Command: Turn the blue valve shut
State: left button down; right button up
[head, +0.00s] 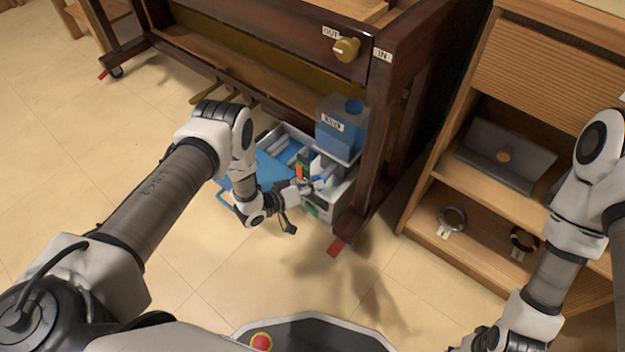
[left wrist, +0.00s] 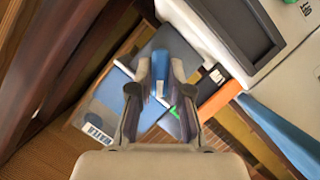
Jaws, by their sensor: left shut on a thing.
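The blue valve (left wrist: 160,73) shows in the left wrist view as a blue handle between my left gripper's two fingers. My left gripper (left wrist: 160,88) is shut on this handle, with one finger on each side. In the head view my left gripper (head: 309,186) reaches in low under the piano, beside the blue tank (head: 341,132). The valve is small there and partly covered by the gripper, and I cannot tell how far it is turned.
The dark wooden piano frame (head: 392,125) stands over and right of the gripper, with a brass knob (head: 346,48) on its front. A blue lid (head: 262,172) and an open case lie underneath. A wooden shelf (head: 478,180) stands at right. The floor in front is clear.

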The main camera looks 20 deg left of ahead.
pick_arm(q)
jog(key=m+p, duration=0.1)
jog(key=m+y+p, duration=0.1)
jog(key=m+y, duration=0.1)
jog(key=shift+w+d+r+p, duration=0.2)
jog(key=shift+d+r+p, duration=0.1)
jog(key=shift+r+p, duration=0.1)
jog(key=shift+f+m+t+y+p, duration=0.1)
jog(key=shift+m+t+y+p, duration=0.3)
jog(key=shift+m+y+p, duration=0.7)
jog(key=shift+m+b, duration=0.3)
jog(key=shift+b, duration=0.05)
jog(key=c, duration=1.1)
grip_release()
jog(key=shift+d, duration=0.1)
jog(key=shift+w+f, duration=0.1)
jog(key=shift+f, duration=0.05)
jog(key=shift+s+a, duration=0.2)
jog(key=shift+s, duration=0.05)
